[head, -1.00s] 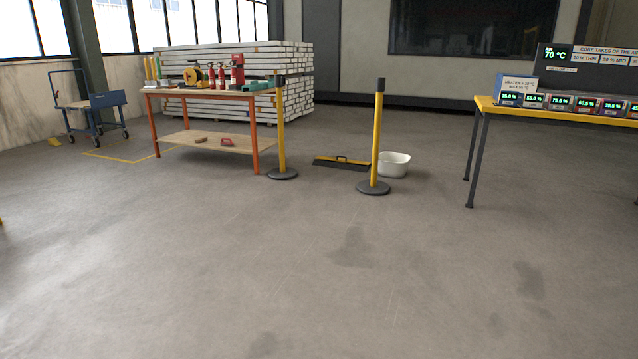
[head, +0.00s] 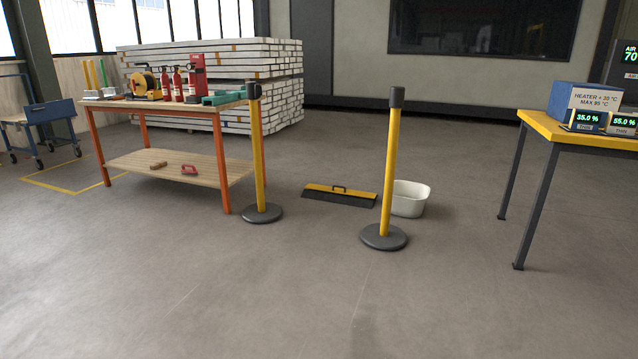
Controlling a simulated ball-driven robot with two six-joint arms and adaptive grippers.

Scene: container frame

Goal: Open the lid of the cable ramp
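The cable ramp (head: 325,196) lies on the floor near the middle of the head view, behind and between two yellow posts. It is a low dark strip with a yellow top, and a dark handle (head: 340,188) stands up from the yellow part. The yellow lid looks closed, lying flat on the ramp. Neither of my grippers is in view.
A left post (head: 258,160) and a right post (head: 391,170) stand on round dark bases before the ramp. A white tub (head: 411,199) sits right of it. A workbench (head: 160,168) stands left, a yellow table (head: 575,132) right. The near floor is clear.

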